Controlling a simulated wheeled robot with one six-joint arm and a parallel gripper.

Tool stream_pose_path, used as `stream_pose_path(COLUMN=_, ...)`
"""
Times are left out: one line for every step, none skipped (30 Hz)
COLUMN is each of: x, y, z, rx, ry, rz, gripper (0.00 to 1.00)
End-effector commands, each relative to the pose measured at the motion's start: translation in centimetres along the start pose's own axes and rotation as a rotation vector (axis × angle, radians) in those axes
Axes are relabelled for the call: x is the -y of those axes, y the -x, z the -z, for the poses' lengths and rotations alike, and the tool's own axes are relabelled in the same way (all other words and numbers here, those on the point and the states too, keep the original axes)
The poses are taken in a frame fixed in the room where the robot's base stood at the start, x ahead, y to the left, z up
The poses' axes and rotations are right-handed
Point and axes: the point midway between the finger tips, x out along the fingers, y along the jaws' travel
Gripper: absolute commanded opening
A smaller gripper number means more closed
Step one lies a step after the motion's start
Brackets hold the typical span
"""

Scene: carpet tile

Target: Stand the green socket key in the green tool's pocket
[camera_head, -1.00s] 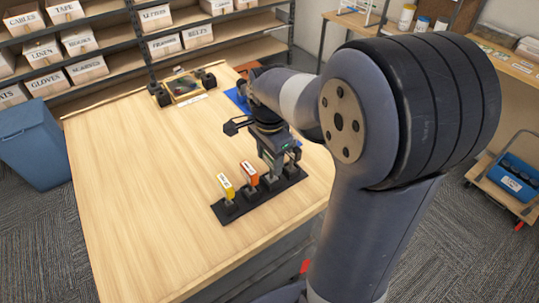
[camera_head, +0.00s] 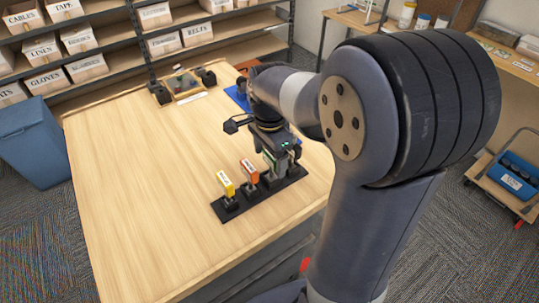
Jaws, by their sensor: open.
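A black rack (camera_head: 232,213) lies near the right edge of the wooden table, with several pockets in a row. A yellow-topped tool (camera_head: 227,184) and an orange-topped tool (camera_head: 250,171) stand upright in its left part. My gripper (camera_head: 280,168) points down over the rack's right part, with its jaws open. A green piece (camera_head: 269,158), apparently the green socket key, shows upright at the jaws, just right of the orange tool. My gripper hides much of it, so its lower end and how it sits in the pocket cannot be told.
A tray with a wooden rim (camera_head: 186,98) stands at the table's back. A blue mat (camera_head: 237,97) lies partly hidden behind my arm. The table's left and front are clear. Shelves with labelled boxes stand behind; a blue bin (camera_head: 33,146) stands at left.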

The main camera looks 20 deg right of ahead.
Motion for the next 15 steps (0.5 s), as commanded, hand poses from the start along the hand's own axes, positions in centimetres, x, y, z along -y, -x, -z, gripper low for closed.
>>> stream_pose_path(x=0.1, y=0.4, z=0.0, rx=-0.001, ry=0.0, rz=0.003, gripper=0.76)
stream_pose_path(x=0.1, y=0.7, z=0.0, rx=-0.001, ry=0.0, rz=0.004, gripper=0.76)
stream_pose_path(x=0.1, y=1.2, z=0.0, rx=-0.002, ry=0.0, rz=0.005, gripper=0.76)
stream_pose_path(x=0.1, y=1.7, z=0.0, rx=-0.002, ry=0.0, rz=0.006, gripper=0.76)
stream_pose_path(x=0.1, y=2.2, z=0.0, rx=-0.002, ry=0.0, rz=0.005, gripper=0.76)
stream_pose_path(x=0.1, y=3.1, z=0.0, rx=-0.002, ry=0.0, rz=0.007, gripper=0.76)
stream_pose_path(x=0.1, y=3.7, z=0.0, rx=-0.002, ry=0.0, rz=0.008, gripper=0.76)
stream_pose_path(x=0.1, y=4.3, z=0.0, rx=-0.002, ry=0.0, rz=0.007, gripper=0.76)
stream_pose_path(x=0.1, y=5.2, z=0.0, rx=-0.002, ry=0.0, rz=0.007, gripper=0.76)
stream_pose_path(x=0.1, y=5.8, z=0.0, rx=-0.002, ry=0.0, rz=0.007, gripper=0.76)
stream_pose_path(x=0.1, y=6.5, z=0.0, rx=-0.002, ry=0.0, rz=0.007, gripper=0.76)
stream_pose_path(x=0.1, y=7.2, z=0.0, rx=-0.002, ry=0.0, rz=0.006, gripper=0.76)
stream_pose_path(x=0.1, y=7.7, z=0.0, rx=-0.002, ry=0.0, rz=0.006, gripper=0.76)
stream_pose_path(x=0.1, y=8.2, z=0.0, rx=-0.001, ry=0.0, rz=0.005, gripper=0.76)
stream_pose_path(x=0.1, y=8.8, z=0.0, rx=-0.002, ry=0.0, rz=0.005, gripper=0.76)
